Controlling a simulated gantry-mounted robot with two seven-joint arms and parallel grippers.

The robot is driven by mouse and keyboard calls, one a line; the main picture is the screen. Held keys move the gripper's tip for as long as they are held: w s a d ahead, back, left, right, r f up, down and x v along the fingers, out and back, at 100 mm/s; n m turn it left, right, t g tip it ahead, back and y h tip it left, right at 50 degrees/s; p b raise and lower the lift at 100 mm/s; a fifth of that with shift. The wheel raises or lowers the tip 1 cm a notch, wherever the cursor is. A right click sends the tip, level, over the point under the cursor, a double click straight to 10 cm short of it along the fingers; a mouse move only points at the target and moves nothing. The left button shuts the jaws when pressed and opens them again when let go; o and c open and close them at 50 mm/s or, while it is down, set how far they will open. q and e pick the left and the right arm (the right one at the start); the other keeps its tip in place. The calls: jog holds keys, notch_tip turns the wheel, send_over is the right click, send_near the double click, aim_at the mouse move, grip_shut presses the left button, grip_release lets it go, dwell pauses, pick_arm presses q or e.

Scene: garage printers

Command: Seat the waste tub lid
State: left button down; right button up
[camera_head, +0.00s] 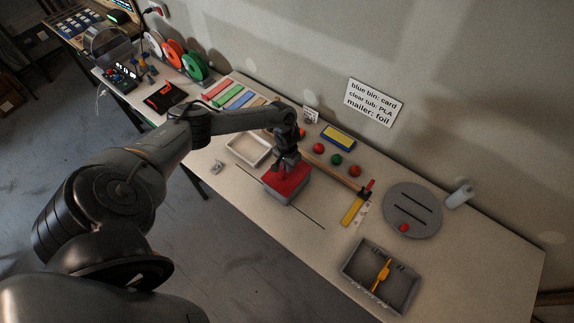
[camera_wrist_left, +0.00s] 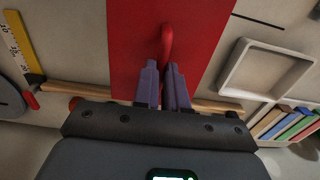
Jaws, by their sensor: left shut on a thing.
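The red lid (camera_head: 291,180) lies over the top of the grey waste tub (camera_head: 288,199), whose front wall shows below it. I cannot tell whether the lid sits flush on the rim or a little above it. My left gripper (camera_head: 282,163) reaches down from above onto the lid. In the left wrist view the lid (camera_wrist_left: 135,50) is a flat red sheet with a curved red handle (camera_wrist_left: 167,45). The left gripper's fingers (camera_wrist_left: 160,72) are shut on that handle. The tub is hidden under the lid in the wrist view. My right gripper is not in view.
An empty pale tray (camera_head: 231,150) stands left of the tub. Behind it are coloured strips (camera_head: 240,99), and small red and green balls (camera_head: 336,159). The front table edge is close.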

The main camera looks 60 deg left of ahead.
pick_arm(q)
jog(key=shift+f, duration=0.4)
jog(key=c, duration=1.1)
grip_release()
jog(key=shift+r, duration=0.15)
